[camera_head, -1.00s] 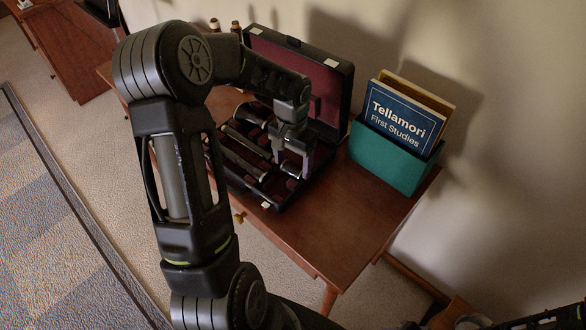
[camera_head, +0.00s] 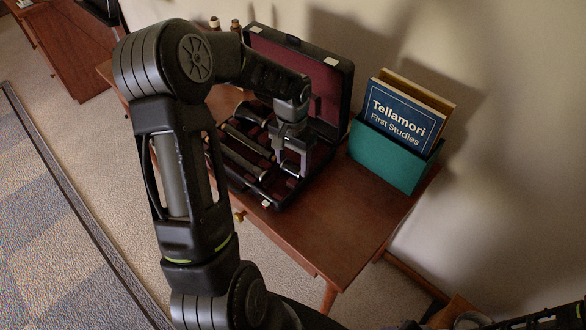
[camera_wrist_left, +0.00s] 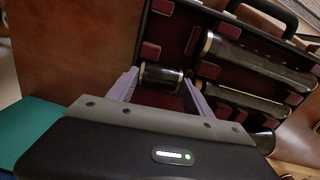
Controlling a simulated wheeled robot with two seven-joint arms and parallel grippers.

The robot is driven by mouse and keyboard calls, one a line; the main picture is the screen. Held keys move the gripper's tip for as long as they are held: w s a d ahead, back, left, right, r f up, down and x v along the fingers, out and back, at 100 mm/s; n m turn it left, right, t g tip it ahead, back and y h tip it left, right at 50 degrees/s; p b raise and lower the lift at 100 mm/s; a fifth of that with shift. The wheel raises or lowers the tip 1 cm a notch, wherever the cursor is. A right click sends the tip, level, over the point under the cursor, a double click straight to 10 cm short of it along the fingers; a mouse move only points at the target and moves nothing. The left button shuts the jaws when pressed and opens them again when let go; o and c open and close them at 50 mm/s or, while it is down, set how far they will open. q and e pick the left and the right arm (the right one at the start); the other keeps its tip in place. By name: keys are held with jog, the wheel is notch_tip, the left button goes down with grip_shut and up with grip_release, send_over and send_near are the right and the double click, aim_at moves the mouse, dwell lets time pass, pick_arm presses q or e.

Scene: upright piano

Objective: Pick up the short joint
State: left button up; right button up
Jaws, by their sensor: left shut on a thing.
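The short joint (camera_wrist_left: 161,75) is a small dark cylinder with metal rings at its ends. In the left wrist view it lies crosswise between the two fingers of my left gripper (camera_wrist_left: 160,88), which is shut on it. In the head view my left gripper (camera_head: 294,160) points down over the right part of the open instrument case (camera_head: 283,204); the short joint is hard to make out there. I cannot tell whether it still touches the case lining. My right gripper is not clearly in view.
Longer dark joints (camera_wrist_left: 262,66) lie in the case beside the gripper. The raised lid (camera_head: 325,88) stands behind it. A teal holder (camera_head: 385,160) with books (camera_head: 403,112) stands to the right. The front right of the wooden table (camera_head: 335,235) is clear.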

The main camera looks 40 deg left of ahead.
aim_at(293, 165)
pick_arm(q)
jog(key=c, duration=0.4)
jog(key=shift+r, duration=0.1)
notch_tip(293, 165, up, 10)
jog(key=shift+f+b, duration=0.1)
jog(key=shift+b, duration=0.45)
dwell(0.3)
